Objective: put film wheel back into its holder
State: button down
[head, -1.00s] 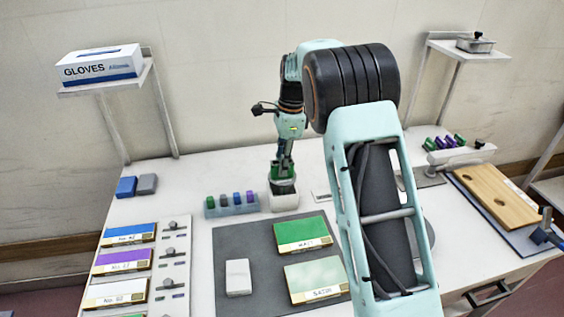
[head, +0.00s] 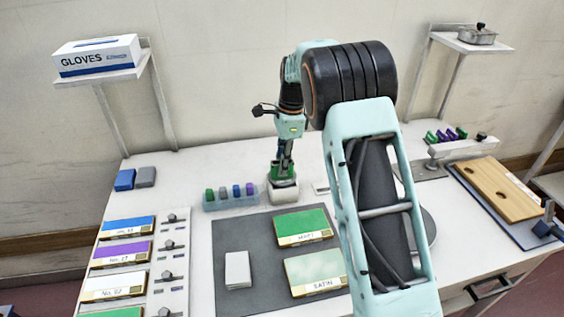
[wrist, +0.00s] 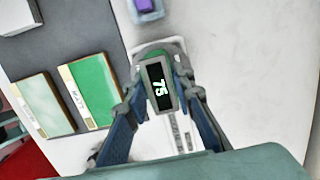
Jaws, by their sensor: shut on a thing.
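My gripper (wrist: 159,92) is shut on a green-and-grey gauge (wrist: 158,68) with a dark face reading 75. In the head view my gripper (head: 284,167) points down at a pale block-like stand (head: 284,192) behind the dark mat. The gauge is at this stand; I cannot tell whether it is seated or just above. No part is clearly recognisable as a film wheel. Small green and purple pieces (head: 450,134) sit on a white rack at the back right, too small to identify.
A clear tray (head: 232,203) of small coloured blocks stands just left of the stand. Green panels (head: 303,226) and a white block (head: 237,269) lie on the dark mat (head: 257,243). A wooden board (head: 494,190) lies at the right. My arm hides the table's right middle.

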jog(key=shift+f, duration=0.25)
jog(key=c, duration=1.6)
grip_release()
jog(key=shift+o, duration=0.7)
jog(key=o, duration=0.3)
jog(key=shift+r+p, duration=2.9)
jog(key=shift+r, duration=0.65)
